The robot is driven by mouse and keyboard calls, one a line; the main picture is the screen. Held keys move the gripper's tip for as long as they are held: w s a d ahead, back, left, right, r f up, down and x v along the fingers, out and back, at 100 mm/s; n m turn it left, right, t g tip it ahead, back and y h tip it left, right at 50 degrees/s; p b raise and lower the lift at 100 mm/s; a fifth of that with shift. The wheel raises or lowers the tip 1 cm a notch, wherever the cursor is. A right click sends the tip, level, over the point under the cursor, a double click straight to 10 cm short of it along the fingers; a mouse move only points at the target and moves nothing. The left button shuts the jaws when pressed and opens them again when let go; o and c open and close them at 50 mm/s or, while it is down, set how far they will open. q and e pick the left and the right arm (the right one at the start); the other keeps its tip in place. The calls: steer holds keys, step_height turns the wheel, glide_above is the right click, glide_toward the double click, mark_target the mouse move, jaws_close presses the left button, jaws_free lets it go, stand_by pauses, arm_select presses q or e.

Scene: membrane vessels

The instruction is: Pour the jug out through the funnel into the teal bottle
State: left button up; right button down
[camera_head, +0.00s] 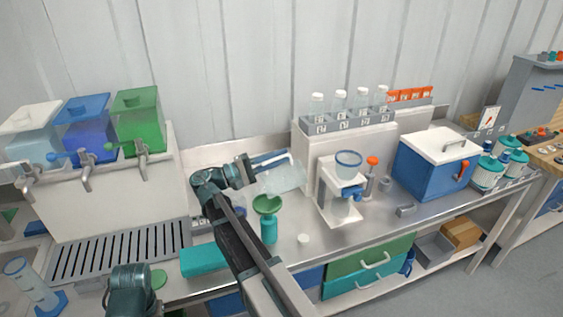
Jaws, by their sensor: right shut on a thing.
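The teal bottle (269,231) stands upright on the steel bench. A green funnel (267,204) sits in its mouth. My right gripper (272,160) is shut on the clear, pale jug (284,180), at its upper side. The jug is held tilted above and slightly to the right of the funnel, its lower left end close to the funnel's rim. I cannot make out a stream or the liquid level. Of my left arm only a dark link shows at the bottom left; its gripper is out of view.
A small white cap (303,238) lies right of the bottle, and a teal box (205,260) lies left. A white stand with a clear cup (348,163) is close on the right. A blue cooler (432,169) stands farther right. Tanks with taps and a drain grate (120,252) are left.

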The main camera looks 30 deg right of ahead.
steer(key=shift+a, duration=0.3)
steer(key=shift+r, duration=0.1)
steer(key=shift+w+h, duration=0.1)
steer(key=shift+h, duration=0.2)
steer(key=shift+w+a+h+b, duration=0.1)
steer(key=shift+a+h+b, duration=0.35)
steer(key=shift+b, duration=0.65)
steer(key=shift+w+a+r+g+h+b, duration=0.15)
steer(key=shift+a+g+h+b, duration=0.25)
steer(key=shift+a+b, duration=0.3)
stand_by(1.0)
